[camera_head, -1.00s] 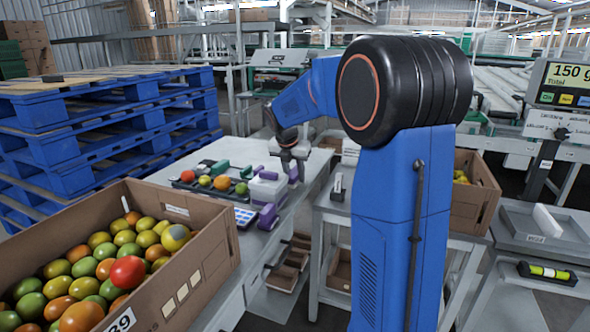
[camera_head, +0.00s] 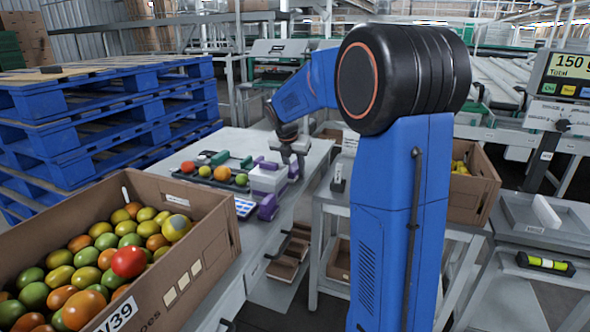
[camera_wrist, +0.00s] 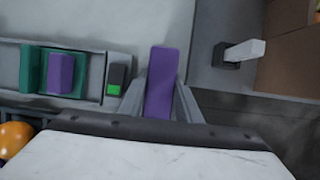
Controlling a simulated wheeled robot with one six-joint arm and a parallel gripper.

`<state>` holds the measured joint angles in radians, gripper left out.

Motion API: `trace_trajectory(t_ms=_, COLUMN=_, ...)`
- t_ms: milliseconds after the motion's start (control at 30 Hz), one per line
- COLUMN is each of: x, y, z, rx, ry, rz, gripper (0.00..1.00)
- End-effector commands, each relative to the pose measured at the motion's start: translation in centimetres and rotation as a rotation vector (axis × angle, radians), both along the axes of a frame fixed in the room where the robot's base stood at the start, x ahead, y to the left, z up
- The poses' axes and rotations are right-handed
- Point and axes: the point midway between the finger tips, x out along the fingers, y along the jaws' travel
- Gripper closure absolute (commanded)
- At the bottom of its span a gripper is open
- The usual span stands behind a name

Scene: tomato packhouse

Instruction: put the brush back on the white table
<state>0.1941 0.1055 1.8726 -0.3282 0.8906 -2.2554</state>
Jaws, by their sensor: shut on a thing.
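My gripper (camera_wrist: 163,100) is shut on a purple thing (camera_wrist: 163,72), which I take to be the brush; no bristles show. In the head view, my gripper (camera_head: 297,158) is low over the light table (camera_head: 222,150), right of a white-and-purple box. A purple piece (camera_head: 292,171) shows just under the fingers. I cannot tell whether the held thing touches the tabletop. In the wrist view, the pale tabletop (camera_wrist: 205,25) lies beyond and around it.
A tray of tomatoes (camera_head: 203,180) lies left of the gripper. Another purple object (camera_head: 268,207) is near the table's front edge. A white upright piece with a dark base (camera_head: 338,180) stands on the side table. A tomato carton (camera_head: 215,240) fills the left foreground.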

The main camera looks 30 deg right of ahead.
Motion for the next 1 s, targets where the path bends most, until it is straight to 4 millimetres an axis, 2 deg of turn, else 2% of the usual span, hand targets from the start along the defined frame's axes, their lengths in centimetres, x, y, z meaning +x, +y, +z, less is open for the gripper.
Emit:
trace_trajectory(t_ms=267, x=0.01, y=0.0, z=-0.39, rx=0.0, ry=0.0, rz=0.0, gripper=0.97)
trace_trajectory(t_ms=300, x=0.01, y=0.0, z=-0.42, rx=0.0, ry=0.0, rz=0.0, gripper=0.67)
trace_trajectory(t_ms=400, x=0.01, y=0.0, z=-0.41, rx=0.0, ry=0.0, rz=0.0, gripper=0.47)
trace_trajectory(t_ms=600, x=0.01, y=0.01, z=-0.42, rx=0.0, ry=0.0, rz=0.0, gripper=0.47)
trace_trajectory(t_ms=667, x=0.0, y=0.0, z=-0.43, rx=0.0, ry=0.0, rz=0.0, gripper=0.6)
trace_trajectory(t_ms=1000, x=0.0, y=-0.01, z=-0.44, rx=-0.001, ry=0.001, rz=0.0, gripper=0.6)
